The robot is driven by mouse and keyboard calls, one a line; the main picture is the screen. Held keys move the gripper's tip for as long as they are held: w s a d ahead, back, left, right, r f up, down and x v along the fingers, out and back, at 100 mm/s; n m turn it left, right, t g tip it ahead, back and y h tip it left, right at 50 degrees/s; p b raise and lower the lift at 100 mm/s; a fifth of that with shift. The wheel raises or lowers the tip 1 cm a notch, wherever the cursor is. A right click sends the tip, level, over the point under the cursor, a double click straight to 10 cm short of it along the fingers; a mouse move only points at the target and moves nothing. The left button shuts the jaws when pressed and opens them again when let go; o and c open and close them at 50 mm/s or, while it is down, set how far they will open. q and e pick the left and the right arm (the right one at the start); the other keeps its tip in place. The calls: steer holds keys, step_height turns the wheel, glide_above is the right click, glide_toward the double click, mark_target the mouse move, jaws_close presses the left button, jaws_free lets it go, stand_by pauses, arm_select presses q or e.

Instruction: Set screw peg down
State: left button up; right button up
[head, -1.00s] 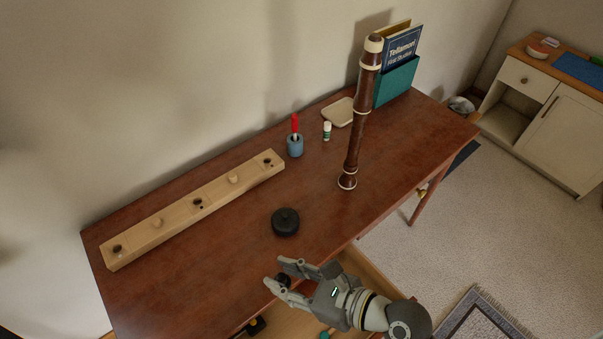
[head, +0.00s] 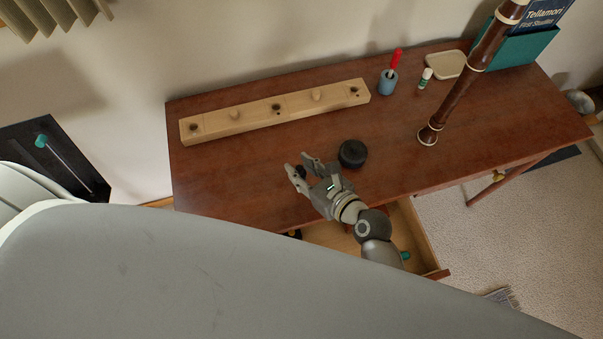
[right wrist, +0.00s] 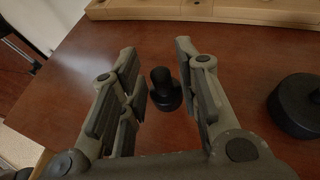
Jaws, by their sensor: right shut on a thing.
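The screw peg (right wrist: 165,92) is a small black piece with a rounded upper part and a wider collar, between the fingers of my right gripper (right wrist: 158,65) in the right wrist view. In the head view it is a small dark shape at the fingertips of the right gripper (head: 299,166), over the brown tabletop near its front edge. The right gripper is shut on it. Whether the peg touches the tabletop I cannot tell. A round black piece (head: 353,153) sits on the table just right of the gripper. My left gripper is out of view.
A pale wooden strip (head: 240,118) with holes and knobs lies along the back. A blue cup (head: 388,82), a small white-capped bottle (head: 425,78) and a tall brown recorder (head: 462,80) stand further right. An open drawer (head: 425,245) is below the front edge. The left tabletop is clear.

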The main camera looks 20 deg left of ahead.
mark_target(304, 178)
steer(key=shift+w+a+f, duration=0.1)
steer(key=shift+a+f, duration=0.1)
steer(key=shift+f, duration=0.1)
steer(key=shift+w+f+b, duration=0.15)
steer(key=shift+f+b, duration=0.15)
steer(key=shift+f, duration=1.35)
steer(key=o, duration=0.8)
steer(key=v, duration=1.2)
